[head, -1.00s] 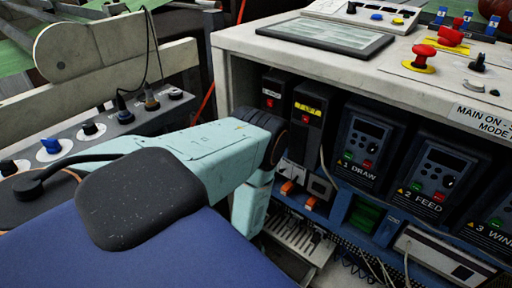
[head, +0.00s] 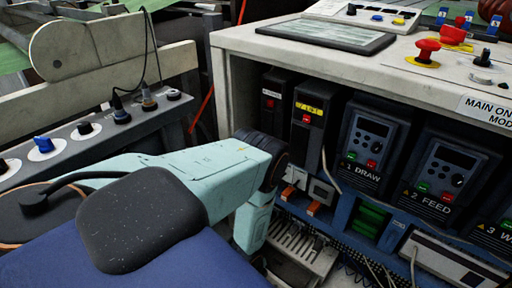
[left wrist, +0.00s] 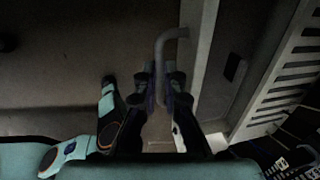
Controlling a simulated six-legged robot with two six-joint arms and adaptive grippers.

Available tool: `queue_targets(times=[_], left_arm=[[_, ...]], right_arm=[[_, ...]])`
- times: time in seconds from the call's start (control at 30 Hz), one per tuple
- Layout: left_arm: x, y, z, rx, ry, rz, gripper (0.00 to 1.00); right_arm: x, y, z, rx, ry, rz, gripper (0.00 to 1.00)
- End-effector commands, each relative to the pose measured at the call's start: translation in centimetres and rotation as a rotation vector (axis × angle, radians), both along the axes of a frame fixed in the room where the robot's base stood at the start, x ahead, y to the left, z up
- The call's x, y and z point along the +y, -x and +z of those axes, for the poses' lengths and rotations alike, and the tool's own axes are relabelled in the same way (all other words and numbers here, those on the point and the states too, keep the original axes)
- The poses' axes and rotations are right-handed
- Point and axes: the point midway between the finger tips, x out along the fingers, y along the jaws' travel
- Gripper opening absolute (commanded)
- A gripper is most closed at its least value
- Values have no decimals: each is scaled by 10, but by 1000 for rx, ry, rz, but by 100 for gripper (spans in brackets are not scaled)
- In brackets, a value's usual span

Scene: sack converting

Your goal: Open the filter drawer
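In the left wrist view a grey bent bar handle (left wrist: 160,48) sticks out from a narrow pale front (left wrist: 202,55); this looks like the filter drawer's handle, but no label is readable. My left gripper (left wrist: 161,82) is around the handle, with one dark finger on each side. The fingers look apart, with small gaps beside the bar; contact is hard to judge in the dim light. In the head view my left arm reaches down in front of the cabinet, and its gripper is hidden. My right gripper is in neither view.
The cabinet top (head: 330,66) overhangs a bay with drive units (head: 366,140). Loose cables (head: 385,272) hang low at the right. A sloping control panel (head: 100,130) stands on the left. A slatted panel (left wrist: 290,75) lies right of the handle.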

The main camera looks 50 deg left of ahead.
Motion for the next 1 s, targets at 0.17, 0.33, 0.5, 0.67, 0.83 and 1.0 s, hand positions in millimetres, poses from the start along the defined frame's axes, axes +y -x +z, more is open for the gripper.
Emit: queue_targets(times=[0.17, 0.33, 0.5, 0.67, 0.83, 1.0], left_arm=[[0, 0, 0, 0, 0, 0, 0], [0, 0, 0, 0, 0, 0, 0], [0, 0, 0, 0, 0, 0, 0], [0, 1, 0, 1, 0, 0, 0], [-1, 10, 2, 3, 0, -1, 0], [-2, 19, 1, 3, 0, -1, 0]], right_arm=[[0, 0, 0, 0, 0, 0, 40], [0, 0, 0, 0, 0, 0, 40], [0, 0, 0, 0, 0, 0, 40], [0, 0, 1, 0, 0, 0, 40], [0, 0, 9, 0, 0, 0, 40], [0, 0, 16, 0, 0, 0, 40]])
